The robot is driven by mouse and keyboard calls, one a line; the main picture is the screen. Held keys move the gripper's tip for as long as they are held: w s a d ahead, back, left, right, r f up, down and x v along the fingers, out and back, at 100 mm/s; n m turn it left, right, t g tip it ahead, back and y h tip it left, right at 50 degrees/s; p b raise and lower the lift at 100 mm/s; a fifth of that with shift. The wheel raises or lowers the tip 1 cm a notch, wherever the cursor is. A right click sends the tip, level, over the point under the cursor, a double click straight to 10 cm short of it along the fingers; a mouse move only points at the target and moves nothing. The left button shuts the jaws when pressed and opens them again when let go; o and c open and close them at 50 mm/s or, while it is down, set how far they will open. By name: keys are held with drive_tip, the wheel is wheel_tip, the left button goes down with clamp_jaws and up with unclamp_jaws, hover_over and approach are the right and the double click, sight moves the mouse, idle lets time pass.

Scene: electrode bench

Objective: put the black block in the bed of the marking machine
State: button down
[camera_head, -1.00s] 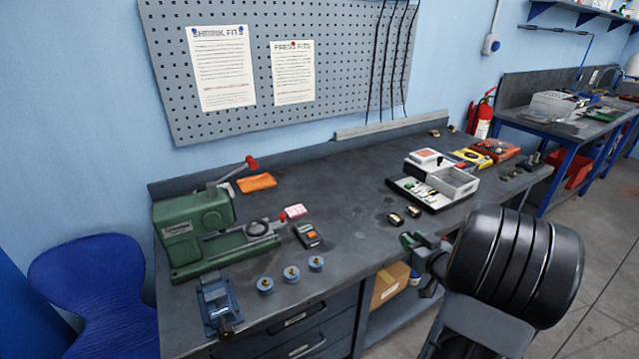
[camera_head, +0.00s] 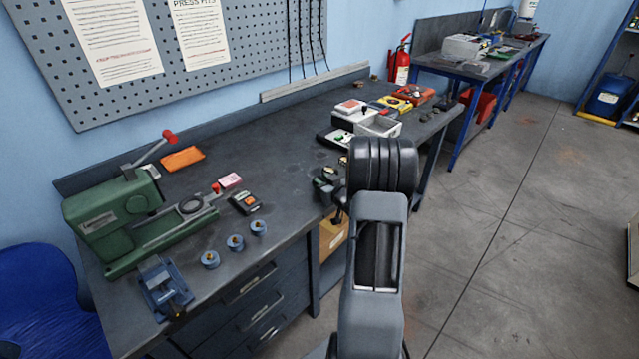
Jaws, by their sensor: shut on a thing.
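The green marking machine (camera_head: 110,222) stands at the left of the bench. It has a raised lever with a red knob, and its low bed (camera_head: 178,222) extends to the right with a round dark ring on it. My gripper (camera_head: 325,186) is over the bench's front edge, to the right of the machine and well apart from it. It is shut on a small dark piece, seemingly the black block (camera_head: 321,184). The fingers and my arm's thick black wrist hide most of it, so its shape is unclear.
Several blue round pieces (camera_head: 235,243), a blue vise (camera_head: 163,285) and a dark device with an orange patch (camera_head: 245,203) lie near the machine. An orange cloth (camera_head: 182,159) lies behind. A tray with white boxes (camera_head: 378,126) stands farther right.

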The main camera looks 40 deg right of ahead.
drive_tip(key=shift+w+f, duration=0.7)
drive_tip(key=shift+w, duration=0.35)
drive_tip(key=shift+f, duration=0.25)
drive_tip(key=c, duration=0.8)
unclamp_jaws()
drive_tip(key=shift+r, duration=0.15)
